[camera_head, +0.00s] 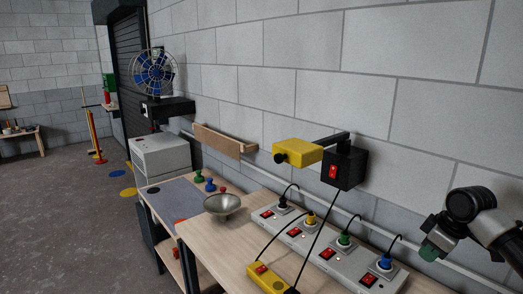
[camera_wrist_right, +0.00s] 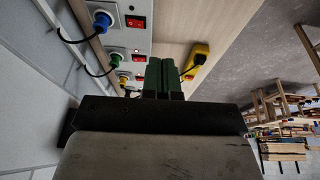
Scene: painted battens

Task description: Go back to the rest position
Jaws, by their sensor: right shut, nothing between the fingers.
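My right gripper (camera_head: 429,252) hangs at the right edge of the head view, in front of the wall and to the right of the workbench. Its green fingers are together in the right wrist view (camera_wrist_right: 160,77), with nothing between them. Power strips (camera_head: 352,267) lie along the back of the wooden bench (camera_head: 215,240). They carry red switches and black, yellow, green and blue plugs. The blue plug (camera_head: 385,263) is the one nearest my right gripper in the head view; the gripper is apart from it. My left gripper is not in view.
A yellow switch box (camera_head: 266,279) lies at the bench front. A metal bowl (camera_head: 222,205) stands at its far end. A yellow block (camera_head: 297,152) and black switch box (camera_head: 343,168) stand out near the wall. A fan (camera_head: 154,73) is farther back. The floor at left is open.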

